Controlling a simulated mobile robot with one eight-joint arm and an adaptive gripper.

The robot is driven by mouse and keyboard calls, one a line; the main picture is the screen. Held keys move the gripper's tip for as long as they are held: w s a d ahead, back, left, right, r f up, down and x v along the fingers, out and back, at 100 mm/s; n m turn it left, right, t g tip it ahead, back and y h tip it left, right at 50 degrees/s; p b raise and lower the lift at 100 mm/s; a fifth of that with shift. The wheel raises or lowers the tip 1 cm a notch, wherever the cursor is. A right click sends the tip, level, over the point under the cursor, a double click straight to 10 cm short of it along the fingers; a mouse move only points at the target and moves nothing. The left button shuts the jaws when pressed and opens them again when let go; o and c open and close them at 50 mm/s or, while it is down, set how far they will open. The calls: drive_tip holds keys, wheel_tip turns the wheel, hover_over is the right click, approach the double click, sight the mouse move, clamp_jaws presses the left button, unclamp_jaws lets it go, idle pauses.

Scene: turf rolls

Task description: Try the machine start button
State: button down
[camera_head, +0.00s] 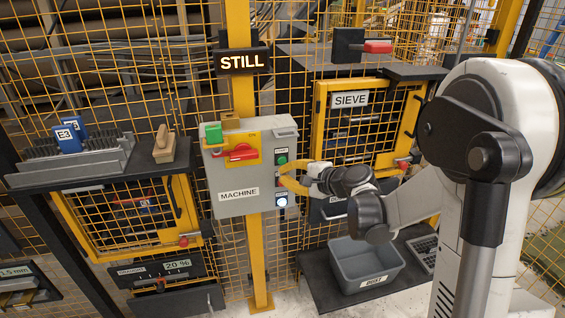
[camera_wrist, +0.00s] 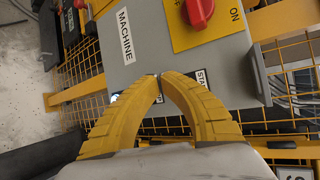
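The grey box labelled MACHINE (camera_head: 225,180) is fixed to a yellow post. A green button (camera_head: 282,160) sits at its right edge, with a lit white-blue button or lamp (camera_head: 282,202) lower down. My gripper (camera_head: 282,175) is in front of that edge, between the two. In the wrist view, the yellow fingers of my gripper (camera_wrist: 160,77) meet at the tips with nothing seen between them. A START label (camera_wrist: 202,78) shows beside the right finger. The fingers hide the start button there; I cannot tell whether they touch it.
A red rotary switch (camera_head: 241,153) on a yellow plate is on the box front. A lit sign (camera_head: 242,62) above reads STILL. The SIEVE door (camera_head: 350,99) is to the right, a grey bin (camera_head: 366,267) below, and a shelf with a wooden block (camera_head: 164,145) to the left.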

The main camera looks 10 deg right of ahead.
drive_tip(key=shift+s, duration=1.5)
